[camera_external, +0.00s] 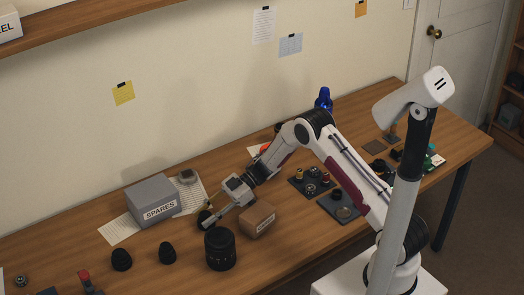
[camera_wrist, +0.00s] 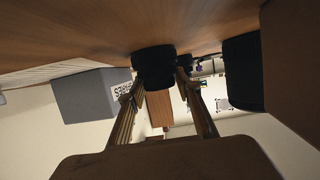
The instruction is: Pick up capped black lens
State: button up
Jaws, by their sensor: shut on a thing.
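My gripper (camera_external: 208,219) is low over the left half of the wooden table, shut on a small black lens (camera_external: 204,216). The fingers largely hide the lens in the external view. In the wrist view the black lens (camera_wrist: 153,62) sits between the fingertips of my gripper (camera_wrist: 156,88), close to the wood surface. Whether it touches the table and whether it wears a cap cannot be told. A larger black lens (camera_external: 220,249) stands upright just in front of my gripper. Two smaller dark lens-like pieces (camera_external: 121,260) (camera_external: 167,253) stand to the left, apart from my gripper.
A grey SPARES box (camera_external: 153,199) stands behind and left of my gripper, on white paper (camera_external: 119,229). A brown cardboard box (camera_external: 257,219) is close on the right. Dark trays (camera_external: 312,182) with small parts lie further right. Bare table lies left of the SPARES box.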

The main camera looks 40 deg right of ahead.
aim_at(205, 215)
jog(key=shift+r, duration=5)
grip_shut()
